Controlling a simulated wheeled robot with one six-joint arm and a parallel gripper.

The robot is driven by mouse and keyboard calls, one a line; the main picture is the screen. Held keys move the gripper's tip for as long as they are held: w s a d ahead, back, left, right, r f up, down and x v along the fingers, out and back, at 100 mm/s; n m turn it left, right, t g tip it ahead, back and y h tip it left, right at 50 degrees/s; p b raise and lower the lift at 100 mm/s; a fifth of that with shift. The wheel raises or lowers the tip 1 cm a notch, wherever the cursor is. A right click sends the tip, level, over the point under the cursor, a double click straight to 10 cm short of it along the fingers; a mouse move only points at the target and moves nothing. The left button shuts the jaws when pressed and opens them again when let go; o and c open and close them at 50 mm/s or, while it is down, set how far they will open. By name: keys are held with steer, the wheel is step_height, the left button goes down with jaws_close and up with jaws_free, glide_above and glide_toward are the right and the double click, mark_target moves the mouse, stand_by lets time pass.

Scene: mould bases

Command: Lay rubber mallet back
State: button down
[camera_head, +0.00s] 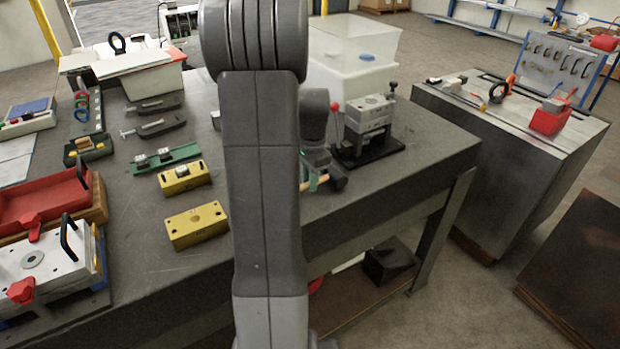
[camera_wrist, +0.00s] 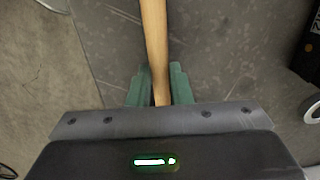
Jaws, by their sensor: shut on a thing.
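The rubber mallet shows in the wrist view as a pale wooden handle (camera_wrist: 154,35), running up from between the green fingers of my gripper (camera_wrist: 160,85). My gripper is shut on this handle. The mallet's head is outside the wrist view. In the head view my gripper (camera_head: 314,178) is at the right front part of the grey workbench (camera_head: 400,185), partly hidden behind my arm. A dark rounded end (camera_head: 338,179), which looks like the mallet's head, shows just right of the fingers. I cannot tell whether the mallet touches the bench.
A metal fixture with a red-knobbed lever (camera_head: 370,122) stands on a black base close behind my gripper. Yellow blocks (camera_head: 197,225) lie left of my arm. A pale plastic bin (camera_head: 352,75) stands at the back. The bench's front edge is near my gripper.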

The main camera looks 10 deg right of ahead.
steer(key=c, duration=1.2)
jaws_free()
steer(key=shift+c, duration=0.2)
steer(key=shift+r, duration=0.1)
step_height(320, 180, up, 14)
steer(key=shift+d, duration=0.25)
steer(key=shift+f, duration=0.25)
steer(key=f, duration=1.3)
steer(key=shift+a, duration=0.3)
steer(key=shift+p, duration=0.4)
steer(key=shift+r+p, duration=0.9)
steer(key=shift+r, duration=0.4)
